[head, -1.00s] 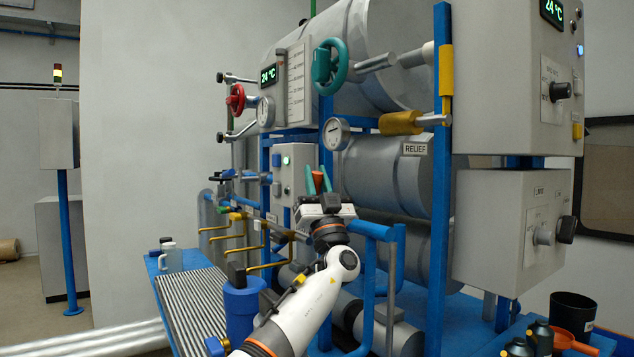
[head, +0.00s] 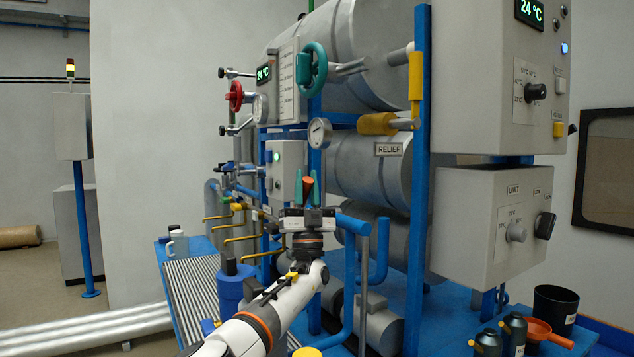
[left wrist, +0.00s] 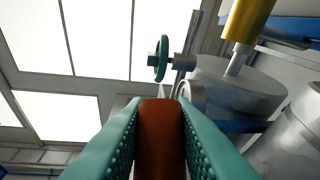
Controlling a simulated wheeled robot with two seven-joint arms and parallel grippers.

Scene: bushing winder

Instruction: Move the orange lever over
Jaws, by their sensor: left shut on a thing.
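The orange lever (head: 308,182) shows as a short orange tip in the head view, in front of the pipework and right of the small grey box with a green light. My left gripper (head: 308,188) points up with its teal fingers on either side of the orange piece. In the left wrist view the orange lever (left wrist: 160,138) fills the gap between the teal fingers (left wrist: 160,125), and the gripper is shut on it. The lever's lower part and mount are hidden by the gripper. My right gripper is not in view.
A gauge (head: 320,133) and a teal handwheel (head: 313,68) are above the gripper. A blue upright post (head: 417,180) and a grey control box (head: 490,225) stand to the right. Yellow bent handles (head: 238,239) are on the left. A black cup (head: 555,308) stands at lower right.

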